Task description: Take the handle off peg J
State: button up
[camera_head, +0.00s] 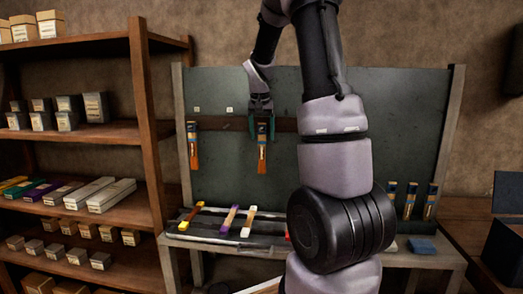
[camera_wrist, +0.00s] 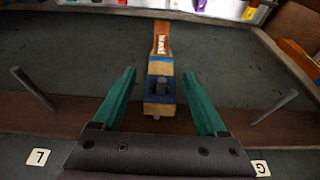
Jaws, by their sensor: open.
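A handle (camera_head: 262,150) with a dark blue and tan upper part and an orange-brown lower end hangs on the board. In the wrist view the handle (camera_wrist: 160,68) has a peg (camera_wrist: 162,86) through its blue end. My gripper (camera_head: 261,125) is at the top of this handle. In the wrist view the green fingers of my gripper (camera_wrist: 160,73) are open, one on each side of the handle with gaps between. Bare pegs with labels L (camera_wrist: 37,157) and G (camera_wrist: 261,168) stand either side. The label of the middle peg is hidden, so I cannot read J.
A second handle (camera_head: 193,147) hangs left of my gripper, and several more handles (camera_head: 410,200) hang at the right. A bench (camera_head: 390,258) with coloured pieces lies below the board (camera_head: 400,110). A wooden shelf (camera_head: 145,120) with boxes stands left.

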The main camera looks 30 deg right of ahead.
grip_shut()
jog(key=shift+r, duration=0.25)
dwell(0.3)
jog(key=shift+s+a+r, duration=0.1)
jog(key=shift+s+a, duration=0.55)
jog(key=shift+s, duration=0.3)
jog(key=shift+s+a+f, duration=0.1)
jog(key=shift+s+a, duration=0.55)
jog(key=shift+s, duration=0.35)
jog(key=shift+s+a+r, duration=0.1)
jog(key=shift+s+a, duration=0.55)
jog(key=shift+s, duration=0.3)
